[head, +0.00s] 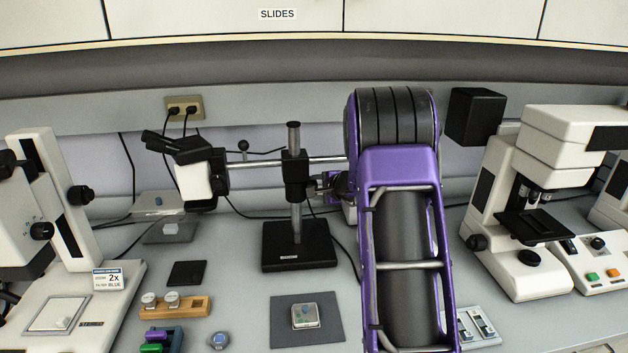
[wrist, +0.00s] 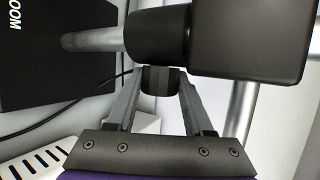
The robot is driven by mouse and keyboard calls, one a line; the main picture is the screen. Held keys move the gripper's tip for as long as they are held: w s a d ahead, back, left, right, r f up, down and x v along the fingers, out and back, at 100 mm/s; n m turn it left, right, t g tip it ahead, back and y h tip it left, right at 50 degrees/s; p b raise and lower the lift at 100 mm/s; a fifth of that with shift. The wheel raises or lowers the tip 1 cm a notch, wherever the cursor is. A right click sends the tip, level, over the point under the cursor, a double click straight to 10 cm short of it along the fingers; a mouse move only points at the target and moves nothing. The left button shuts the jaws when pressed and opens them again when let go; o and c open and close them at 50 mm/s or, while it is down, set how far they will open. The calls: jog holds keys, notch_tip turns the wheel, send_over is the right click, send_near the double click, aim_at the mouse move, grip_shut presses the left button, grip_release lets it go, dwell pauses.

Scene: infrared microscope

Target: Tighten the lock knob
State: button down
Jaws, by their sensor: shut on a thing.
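The lock knob (wrist: 160,80) is a small dark ribbed knob below the black clamp block in the wrist view. The clamp (head: 294,175) sits on the upright post (head: 295,225) of the boom stand in the head view. My gripper (wrist: 160,86) has one finger on each side of the knob and is shut on it. In the head view my gripper (head: 330,186) reaches the clamp from the right, partly hidden by my purple arm. The knob itself is too small to make out clearly there.
The boom (head: 262,164) carries a microscope head (head: 195,175) at left. The stand's black base (head: 298,246) rests on the bench. A large white microscope (head: 530,205) stands at right, another (head: 55,220) at left. A grey mat (head: 280,335) with a slide lies in front.

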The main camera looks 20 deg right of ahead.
jog(key=g+p, duration=0.1)
jog(key=p, duration=0.2)
jog(key=shift+r+p, duration=0.35)
jog(key=shift+r, duration=0.05)
jog(key=shift+a+f+g+p, duration=0.1)
jog(key=shift+f+g+p, duration=0.25)
jog(key=shift+g, duration=0.25)
jog(key=shift+m+g+y, duration=0.3)
jog(key=shift+g, duration=0.2)
jog(key=c, duration=0.6)
grip_release()
jog(key=shift+s, duration=0.1)
